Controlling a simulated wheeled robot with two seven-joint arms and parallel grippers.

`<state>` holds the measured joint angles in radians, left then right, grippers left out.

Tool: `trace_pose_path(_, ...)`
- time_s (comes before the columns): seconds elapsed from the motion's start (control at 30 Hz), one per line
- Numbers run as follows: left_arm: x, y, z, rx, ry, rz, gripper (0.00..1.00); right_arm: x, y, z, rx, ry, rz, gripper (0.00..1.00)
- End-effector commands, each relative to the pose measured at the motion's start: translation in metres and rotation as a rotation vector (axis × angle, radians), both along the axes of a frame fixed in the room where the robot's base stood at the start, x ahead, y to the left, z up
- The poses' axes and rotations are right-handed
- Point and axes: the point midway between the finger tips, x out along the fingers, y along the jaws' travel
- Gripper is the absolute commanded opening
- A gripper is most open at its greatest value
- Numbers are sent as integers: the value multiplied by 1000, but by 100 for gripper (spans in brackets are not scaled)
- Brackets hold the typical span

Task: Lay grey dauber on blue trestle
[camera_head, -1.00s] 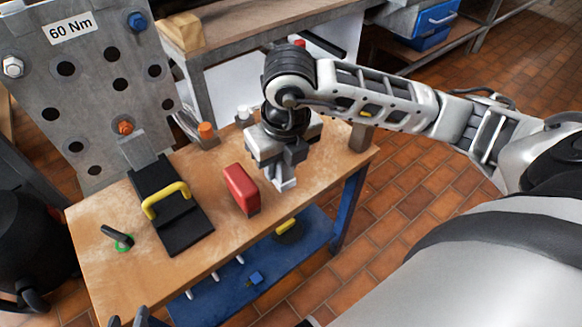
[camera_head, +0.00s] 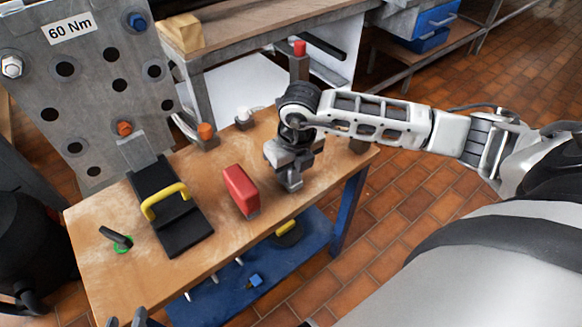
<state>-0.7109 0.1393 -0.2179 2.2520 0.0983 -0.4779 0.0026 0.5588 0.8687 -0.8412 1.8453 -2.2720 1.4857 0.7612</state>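A dark grey handle-like piece (camera_head: 116,236) leans in a green ring on the bench's left end; it may be the grey dauber, but I cannot be sure. My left gripper (camera_head: 127,320) shows only dark fingertips, apart, at the bottom edge.
A black case with a yellow handle (camera_head: 165,201) lies on the wooden bench (camera_head: 100,205). A perforated metal plate marked 60 Nm (camera_head: 90,80) stands behind. An orange-topped piece (camera_head: 206,133) and a white-topped piece (camera_head: 243,117) stand at the bench's back edge.

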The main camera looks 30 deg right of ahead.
Motion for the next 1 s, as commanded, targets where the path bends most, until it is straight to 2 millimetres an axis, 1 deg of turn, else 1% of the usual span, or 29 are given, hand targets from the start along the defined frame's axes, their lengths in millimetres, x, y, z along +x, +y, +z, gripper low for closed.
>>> trace_pose_path(0.03,-1,0,-1,1,3,0,36,-1,0,-1,0,2,0,46)
trace_pose_path(0.07,-1,0,-2,1,4,-1,36,-1,0,-1,0,2,0,54)
trace_pose_path(0.33,-1,0,-4,1,9,-1,36,0,0,-1,0,1,0,54)
trace_pose_path(0.43,-2,0,-7,2,9,-1,36,-1,1,-6,1,2,0,54)
trace_pose_path(0.57,-2,0,-3,2,9,-1,36,-2,0,15,0,-4,1,54)
trace_pose_path(0.6,-2,0,-2,1,9,-1,36,-3,0,23,0,-4,1,54)
trace_pose_path(0.67,-2,0,-3,1,8,-1,36,-7,-5,35,-2,-4,0,54)
trace_pose_path(0.73,-1,0,-2,1,7,0,36,-12,-9,52,-2,-5,0,54)
trace_pose_path(0.9,-1,0,2,0,7,-1,36,-17,-8,95,0,-6,0,54)
trace_pose_path(1.0,-1,0,4,-1,9,0,36,-21,-7,116,0,-4,1,54)
